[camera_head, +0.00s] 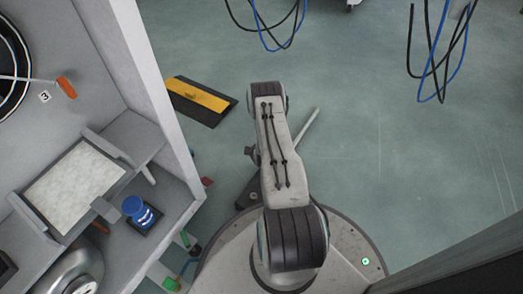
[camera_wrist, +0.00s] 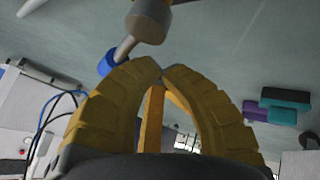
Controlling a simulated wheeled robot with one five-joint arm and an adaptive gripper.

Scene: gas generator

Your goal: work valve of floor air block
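My gripper (camera_wrist: 162,70) shows in the wrist view with two ridged yellow fingers. Their tips come together, and I see nothing clearly held between them. An orange-yellow bar (camera_wrist: 152,122) shows in the gap behind the fingers; I cannot tell what it belongs to. A grey rounded part (camera_wrist: 150,20) and a blue part (camera_wrist: 110,62) are beyond the fingertips, at the top. I cannot clearly make out the floor air block or its valve in either view. In the head view my arm hides the gripper.
At left in the head view is a grey cabinet (camera_head: 110,55) with a blue knob (camera_head: 135,208). A black-and-yellow ramp (camera_head: 200,100) lies on the floor. Cables (camera_head: 437,65) hang at top right. Floor at right is open. Purple and teal boxes (camera_wrist: 285,98) show in the wrist view.

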